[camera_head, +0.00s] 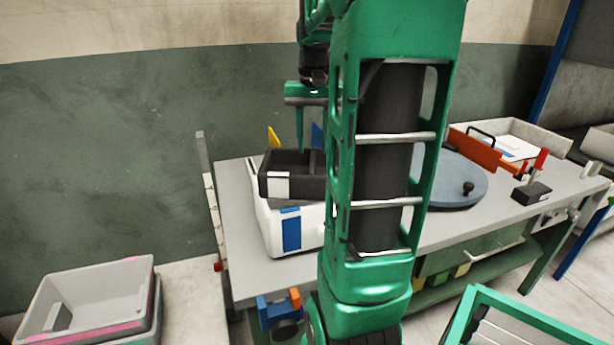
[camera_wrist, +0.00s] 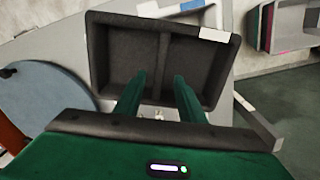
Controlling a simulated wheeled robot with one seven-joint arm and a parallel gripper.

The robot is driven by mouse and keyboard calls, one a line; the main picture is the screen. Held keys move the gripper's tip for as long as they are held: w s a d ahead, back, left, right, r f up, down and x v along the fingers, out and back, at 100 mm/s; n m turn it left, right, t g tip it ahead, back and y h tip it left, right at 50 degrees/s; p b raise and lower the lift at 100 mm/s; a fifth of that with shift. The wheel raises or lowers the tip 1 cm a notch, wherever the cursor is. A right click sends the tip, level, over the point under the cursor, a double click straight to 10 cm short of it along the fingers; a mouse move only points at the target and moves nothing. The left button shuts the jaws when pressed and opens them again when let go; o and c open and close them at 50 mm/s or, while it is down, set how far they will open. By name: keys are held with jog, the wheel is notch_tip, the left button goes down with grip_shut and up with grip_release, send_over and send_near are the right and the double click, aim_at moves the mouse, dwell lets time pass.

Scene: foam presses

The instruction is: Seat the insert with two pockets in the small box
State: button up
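The dark insert (camera_head: 290,185) has two pockets split by a divider and a white label on its front wall. It stands above a white box (camera_head: 262,215) with a blue label, its walls well clear of the box top; I cannot tell if it touches the box. My green gripper (camera_head: 301,148) points down into the insert. In the wrist view the fingers of my gripper (camera_wrist: 159,80) are apart, one on each side of the divider of the insert (camera_wrist: 120,55), with visible gaps. The inside of the white box is hidden.
The grey table (camera_head: 235,185) holds a round blue-grey disc (camera_head: 455,185), an orange-red bar (camera_head: 480,150) and a light tray (camera_head: 535,135) to the right. Grey bins (camera_head: 90,290) stand at lower left. My arm hides the middle of the table.

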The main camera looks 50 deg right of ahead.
aim_at(312, 161)
jog(key=shift+s+a+f, duration=0.1)
jog(key=shift+a+f, duration=0.05)
jog(key=shift+f, duration=1.25)
jog(key=shift+s+a+f, duration=0.1)
jog(key=shift+f, duration=1.3)
grip_shut()
